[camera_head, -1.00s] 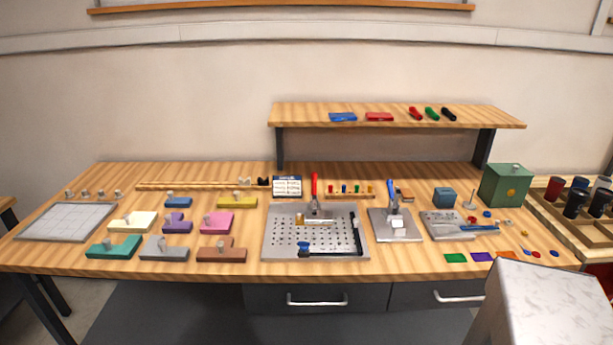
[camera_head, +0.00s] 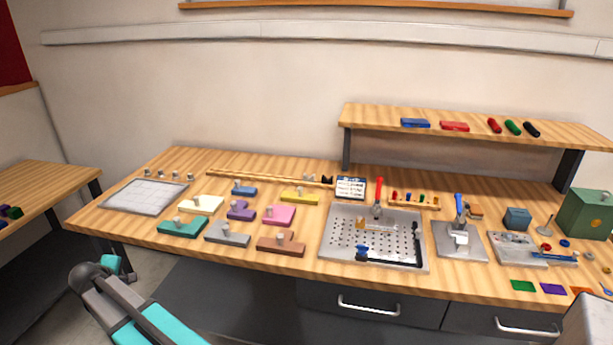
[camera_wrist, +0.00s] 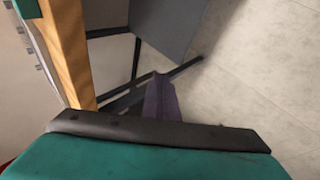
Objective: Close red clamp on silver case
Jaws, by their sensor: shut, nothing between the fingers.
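The red clamp (camera_head: 378,191) stands at the back of a silver perforated plate (camera_head: 341,233) on the workbench. Its red handle points upward. No separate closed silver case can be made out; the plate is the silver piece under the clamp. My gripper (camera_wrist: 159,80) shows in the wrist view as a dark, narrow pair of fingers, shut with nothing between them, above the floor and away from the clamp. In the head view my arm is at the lower left, in front of the bench, and the fingertips cannot be made out.
A blue-handled clamp (camera_head: 459,207) stands on a smaller plate to the right. Coloured blocks, such as a brown one (camera_head: 281,245), lie left of the plate. A raised wooden shelf (camera_head: 470,118) spans the back right. A green box (camera_head: 584,214) stands at the right end.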

